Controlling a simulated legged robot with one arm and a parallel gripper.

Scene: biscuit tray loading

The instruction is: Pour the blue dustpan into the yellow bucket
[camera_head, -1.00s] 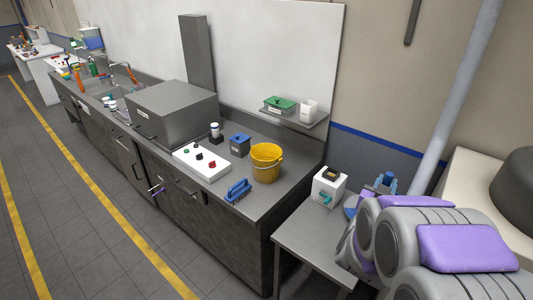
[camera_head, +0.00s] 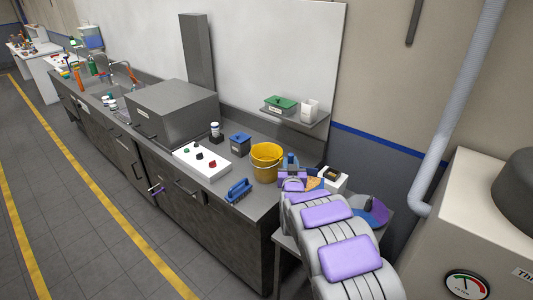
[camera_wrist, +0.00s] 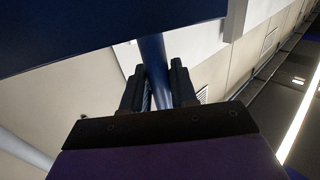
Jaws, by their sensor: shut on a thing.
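The yellow bucket (camera_head: 266,164) stands upright on the grey counter near its right end. My gripper (camera_head: 292,172) is just right of the bucket, above the counter end and side table. In the wrist view my gripper (camera_wrist: 158,88) has both fingers closed around a blue rod, the handle of the blue dustpan (camera_wrist: 153,55). A broad blue surface fills the top left of that view. In the head view only a small blue part of the dustpan (camera_head: 291,159) shows above my gripper. My arm hides much there, and the tilt is unclear. An orange-brown patch (camera_head: 313,184) shows beside my gripper.
A blue brush (camera_head: 238,190), a white control box (camera_head: 201,162) and a blue container (camera_head: 240,145) are left of the bucket. A wall shelf (camera_head: 297,118) holds a green box behind it. A white device (camera_head: 333,179) and a blue-and-purple item (camera_head: 370,212) are on the right.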

